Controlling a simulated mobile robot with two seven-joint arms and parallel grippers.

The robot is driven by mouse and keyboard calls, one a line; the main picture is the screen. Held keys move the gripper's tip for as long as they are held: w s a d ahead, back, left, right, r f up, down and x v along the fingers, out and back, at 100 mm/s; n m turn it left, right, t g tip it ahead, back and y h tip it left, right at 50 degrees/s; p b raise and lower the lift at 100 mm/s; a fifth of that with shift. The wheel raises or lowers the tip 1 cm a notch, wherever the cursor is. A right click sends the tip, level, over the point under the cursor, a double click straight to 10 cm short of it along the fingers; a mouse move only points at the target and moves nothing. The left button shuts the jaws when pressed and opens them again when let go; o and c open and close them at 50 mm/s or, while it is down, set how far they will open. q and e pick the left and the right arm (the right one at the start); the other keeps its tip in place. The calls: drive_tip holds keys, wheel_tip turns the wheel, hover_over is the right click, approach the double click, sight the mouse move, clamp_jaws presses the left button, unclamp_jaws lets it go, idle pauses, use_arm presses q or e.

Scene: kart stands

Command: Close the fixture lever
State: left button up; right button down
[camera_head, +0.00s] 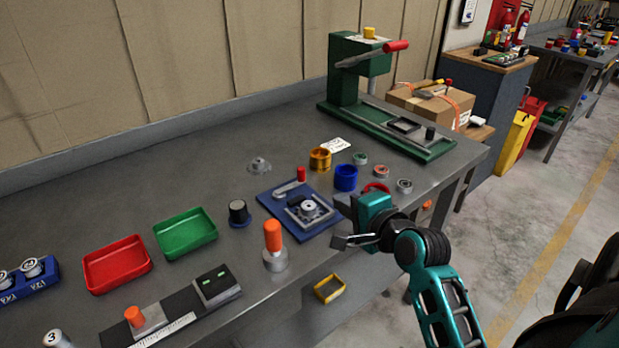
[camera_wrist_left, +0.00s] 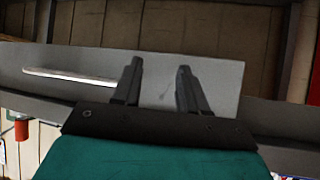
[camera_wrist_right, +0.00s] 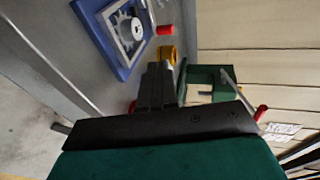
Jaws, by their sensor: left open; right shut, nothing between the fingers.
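The fixture is a blue plate (camera_head: 272,200) near the bench's front edge, with a grey metal holder and a round part (camera_head: 308,207) on it. Its lever (camera_head: 288,187) is a grey bar with an upright red knob (camera_head: 301,174), at the plate's back edge. In the right wrist view the plate (camera_wrist_right: 92,12) and red knob (camera_wrist_right: 165,30) show at the top. My right gripper (camera_wrist_right: 158,72) is shut and empty, just right of the fixture in the head view and apart from the knob. My left gripper (camera_wrist_left: 157,75) is open and empty, facing a wall area; the head view does not show it.
An orange-handled tool (camera_head: 273,240) and a dark knob (camera_head: 239,213) stand left of the fixture. A blue ring (camera_head: 346,178) and a gold ring (camera_head: 320,159) stand behind it at the right. A green press (camera_head: 357,75) stands at the back.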

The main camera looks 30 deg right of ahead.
approach(303, 175)
drive_tip(key=x, duration=0.5)
drive_tip(key=shift+w+f, duration=0.15)
drive_tip(key=shift+w+d, duration=0.1)
drive_tip(key=shift+w, duration=0.45)
